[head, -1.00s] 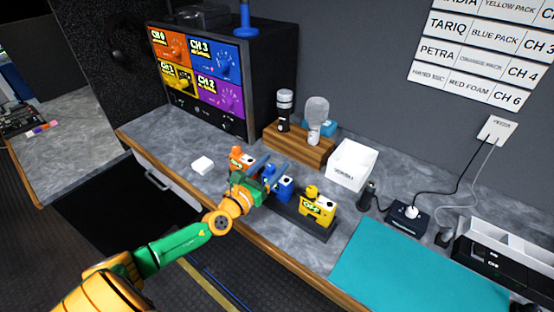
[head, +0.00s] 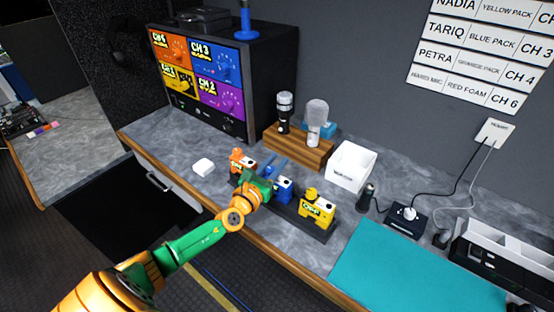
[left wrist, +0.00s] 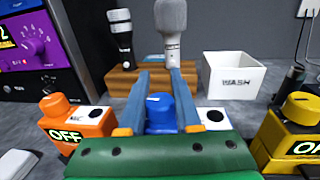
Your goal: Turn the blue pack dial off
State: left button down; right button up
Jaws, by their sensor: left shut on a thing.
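The blue pack (head: 284,190) stands in the dark rack between the orange pack (head: 241,160) and the yellow pack (head: 317,207). My left gripper (head: 270,166) is at the blue pack from above and in front. In the left wrist view its two blue fingers lie either side of the blue dial (left wrist: 158,106), shut on it. A pale mark shows on top of the dial. The blue pack's front display is hidden behind the gripper's green body. The orange and yellow packs show OFF on their fronts. My right gripper is not in view.
A wooden block (head: 300,148) with two microphones stands behind the packs. A white box (head: 351,167) is to its right. The monitor (head: 205,80) with coloured channel panels is at the back left. A teal mat (head: 415,268) lies right of the rack.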

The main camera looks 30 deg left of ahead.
aim_at(268, 173)
pick_arm(q)
jog(key=shift+w+a+n+y, duration=0.1)
jog(key=shift+n+y, duration=0.4)
jog(key=shift+y, duration=0.3)
jog(key=c, duration=0.6)
grip_release()
jog(key=s, duration=0.4)
jog(key=s+d, duration=0.1)
jog(key=s, duration=0.2)
jog(key=shift+s, duration=0.1)
